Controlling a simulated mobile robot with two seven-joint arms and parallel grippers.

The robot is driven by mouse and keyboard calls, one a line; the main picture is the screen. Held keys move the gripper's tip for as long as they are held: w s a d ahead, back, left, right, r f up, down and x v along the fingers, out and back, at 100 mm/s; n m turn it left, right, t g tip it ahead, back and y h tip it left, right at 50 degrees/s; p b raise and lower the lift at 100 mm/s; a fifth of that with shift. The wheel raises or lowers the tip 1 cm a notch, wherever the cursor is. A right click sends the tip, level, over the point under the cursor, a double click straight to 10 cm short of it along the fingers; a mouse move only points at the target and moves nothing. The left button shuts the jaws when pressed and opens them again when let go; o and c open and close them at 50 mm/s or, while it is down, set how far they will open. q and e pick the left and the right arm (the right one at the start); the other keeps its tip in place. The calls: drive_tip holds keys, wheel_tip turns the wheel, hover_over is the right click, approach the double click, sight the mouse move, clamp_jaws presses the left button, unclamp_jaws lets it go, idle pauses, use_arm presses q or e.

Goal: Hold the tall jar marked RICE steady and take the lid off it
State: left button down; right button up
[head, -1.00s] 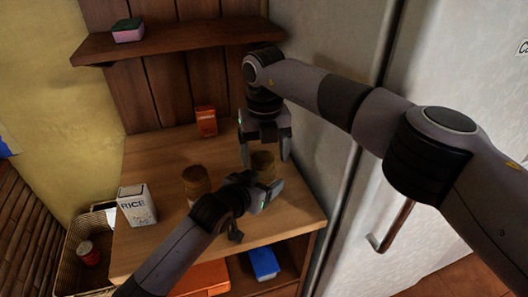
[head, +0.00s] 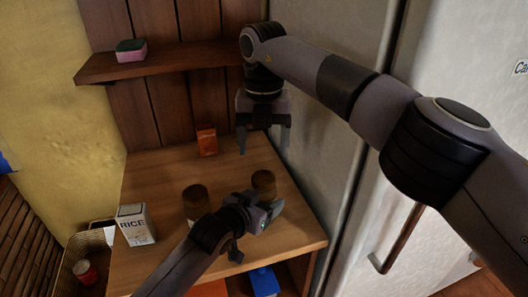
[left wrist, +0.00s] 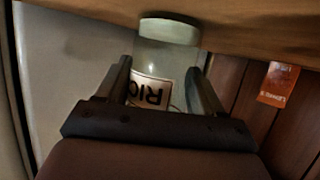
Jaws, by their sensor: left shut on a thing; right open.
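The glass jar (left wrist: 165,62) stands on the counter, its label reading "RIC" upside down in the left wrist view. My left gripper (head: 266,214) is shut around its body; its fingers also show on both sides of the jar in the left wrist view (left wrist: 162,85). The jar's brown lid (head: 263,180) shows above the gripper in the head view and looks seated on top. Much of the jar is hidden by my left gripper there. My right gripper (head: 263,145) is open and empty, pointing down above the lid and apart from it.
A second brown-topped jar (head: 196,196) stands to the left, near my left arm. An orange packet (head: 206,142) is at the back. The fridge (head: 335,110) closes off the right side. A shelf (head: 180,62) hangs above.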

sight(263, 177)
drive_tip(key=shift+f, duration=3.85)
drive_tip(key=c, duration=1.1)
drive_tip(key=shift+o, duration=0.2)
drive_tip(key=shift+n, duration=1.5)
drive_tip(key=o, duration=1.2)
drive_tip(key=shift+c, duration=0.2)
